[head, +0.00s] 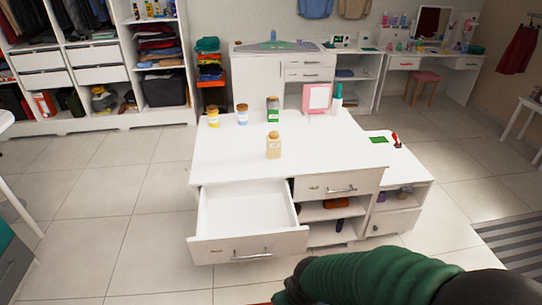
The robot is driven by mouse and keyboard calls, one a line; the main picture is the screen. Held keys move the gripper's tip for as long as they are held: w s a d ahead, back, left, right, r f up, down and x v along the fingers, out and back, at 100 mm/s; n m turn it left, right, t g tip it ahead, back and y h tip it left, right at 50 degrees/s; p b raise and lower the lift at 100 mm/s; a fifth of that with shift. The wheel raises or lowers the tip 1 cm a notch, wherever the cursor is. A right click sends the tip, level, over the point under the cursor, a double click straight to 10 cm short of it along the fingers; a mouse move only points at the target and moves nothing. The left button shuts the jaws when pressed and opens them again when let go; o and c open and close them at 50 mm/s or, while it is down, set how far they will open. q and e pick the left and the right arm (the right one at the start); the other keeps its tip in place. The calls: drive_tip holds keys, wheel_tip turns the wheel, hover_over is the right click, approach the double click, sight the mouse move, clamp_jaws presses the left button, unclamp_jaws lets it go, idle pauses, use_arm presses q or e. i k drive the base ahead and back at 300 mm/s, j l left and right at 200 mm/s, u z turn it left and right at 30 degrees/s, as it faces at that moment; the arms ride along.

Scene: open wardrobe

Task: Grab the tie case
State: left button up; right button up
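I cannot pick out a tie case for certain in the head view. The white island (225,150) stands in the middle, and its left drawer (245,208) is pulled out and looks empty. Small dark and orange items (336,203) lie on the open shelves to the right of the drawer, too small to name. My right arm comes in from the lower right, in a green ribbed sleeve. Its dark end, my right gripper (292,290), is low in front of the island, cut by the bottom edge, and its fingers do not show clearly. My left gripper is out of view.
Several jars, including a beige one (274,146), and a pink frame (317,98) stand on the island top. A lower white cabinet (410,165) adjoins it at right. Wardrobe shelves (100,55) line the back left. The tiled floor (150,235) left of the island is clear.

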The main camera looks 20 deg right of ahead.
sight(273, 147)
drive_tip(key=i+l+u, duration=0.25)
drive_tip(key=i+l, duration=0.25)
drive_tip(key=i+l+u, duration=0.15)
drive_tip(key=l, duration=0.3)
drive_tip(key=i+l+u, duration=0.15)
drive_tip(key=i+l, duration=0.15)
drive_tip(key=i+l+u, duration=0.1)
drive_tip(key=l, duration=0.35)
drive_tip(key=i+l+u, duration=0.15)
drive_tip(key=i+l, duration=0.15)
drive_tip(key=l, duration=0.1)
